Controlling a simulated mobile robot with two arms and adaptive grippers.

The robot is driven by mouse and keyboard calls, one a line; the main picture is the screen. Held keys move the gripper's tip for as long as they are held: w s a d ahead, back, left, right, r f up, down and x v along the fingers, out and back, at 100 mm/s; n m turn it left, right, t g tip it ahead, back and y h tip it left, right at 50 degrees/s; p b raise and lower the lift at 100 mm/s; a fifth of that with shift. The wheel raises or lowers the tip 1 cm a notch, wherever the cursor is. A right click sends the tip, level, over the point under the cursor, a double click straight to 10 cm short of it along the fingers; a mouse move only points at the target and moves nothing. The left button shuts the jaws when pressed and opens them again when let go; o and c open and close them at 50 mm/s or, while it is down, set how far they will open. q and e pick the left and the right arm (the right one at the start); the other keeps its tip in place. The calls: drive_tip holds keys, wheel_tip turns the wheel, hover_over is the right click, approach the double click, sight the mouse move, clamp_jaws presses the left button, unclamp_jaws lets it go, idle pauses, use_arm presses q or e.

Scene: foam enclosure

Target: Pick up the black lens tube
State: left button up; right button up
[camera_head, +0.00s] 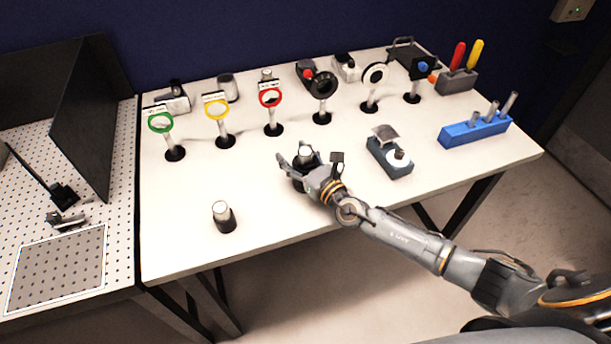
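A similar short black cylinder with a light top (223,218) stands upright near the front left of the table. Another dark and silver cylinder (229,88) stands at the back. I cannot tell which of these is the black lens tube. My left gripper is not in view.
Several post-mounted rings stand in a row behind the gripper, including a red one (270,96) and a black one (323,86). A blue-grey device (390,155) sits to the right, with a blue post rack (474,130) beyond. The table's front left is mostly clear.

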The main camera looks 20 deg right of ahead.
drive_tip(key=c, duration=0.8)
clamp_jaws()
